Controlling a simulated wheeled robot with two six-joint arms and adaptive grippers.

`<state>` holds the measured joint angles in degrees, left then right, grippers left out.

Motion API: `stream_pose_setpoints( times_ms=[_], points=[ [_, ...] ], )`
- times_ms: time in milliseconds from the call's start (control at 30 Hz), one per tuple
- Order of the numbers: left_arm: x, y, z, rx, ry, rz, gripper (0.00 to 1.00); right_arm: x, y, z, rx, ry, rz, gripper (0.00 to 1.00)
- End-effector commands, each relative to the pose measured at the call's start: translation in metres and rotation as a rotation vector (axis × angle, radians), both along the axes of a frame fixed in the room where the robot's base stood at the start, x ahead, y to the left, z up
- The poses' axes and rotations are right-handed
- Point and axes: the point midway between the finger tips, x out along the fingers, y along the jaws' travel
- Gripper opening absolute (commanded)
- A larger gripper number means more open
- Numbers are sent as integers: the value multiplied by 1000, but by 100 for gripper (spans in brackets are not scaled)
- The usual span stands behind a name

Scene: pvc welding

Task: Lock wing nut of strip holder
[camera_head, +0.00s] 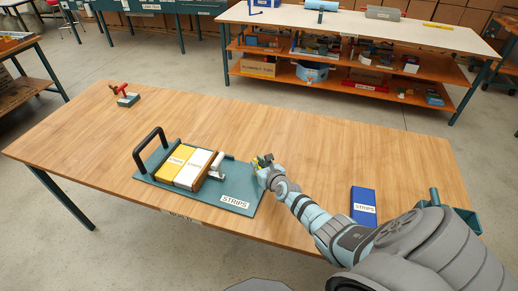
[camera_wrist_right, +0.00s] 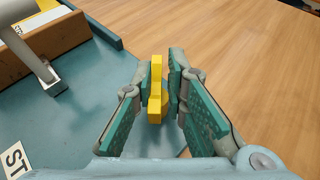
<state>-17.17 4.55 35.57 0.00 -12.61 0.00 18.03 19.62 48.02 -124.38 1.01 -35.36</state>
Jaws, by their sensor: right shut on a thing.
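The strip holder (camera_head: 237,188) is a teal plate on the wooden table, with a dark handle (camera_head: 148,146) at its left. It carries a yellow strip pack (camera_head: 173,161) and a white one (camera_head: 193,168), side by side against a brown block. The yellow wing nut (camera_wrist_right: 156,92) stands near the plate's right edge. My right gripper (camera_head: 263,163) is shut on the wing nut, whose wings show between the green finger pads in the right wrist view. The nut's lower part is hard to see. My left gripper is not in view.
A grey lever (camera_head: 217,166) stands beside the brown block, left of my right gripper. A blue strip pack (camera_head: 363,205) lies to the right, near my right arm. A small red-handled tool (camera_head: 126,96) is at the far left. The table's back middle is clear.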

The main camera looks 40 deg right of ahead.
Motion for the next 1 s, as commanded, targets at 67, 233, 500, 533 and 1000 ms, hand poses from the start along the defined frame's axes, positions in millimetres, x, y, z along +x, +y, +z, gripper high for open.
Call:
stream_pose_setpoints(
  times_ms=[67,233,500,533,1000],
  points=[
    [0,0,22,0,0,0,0,2,2,9,5,0,-73,0],
    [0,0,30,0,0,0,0,2,2,4,1,-1,-232,0],
    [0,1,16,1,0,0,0,3,1,-1,-1,-4,-479,0],
    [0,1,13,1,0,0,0,3,1,-2,-2,-3,-505,0],
    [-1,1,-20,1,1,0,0,1,-1,-1,-5,0,-757,0]
  ],
)
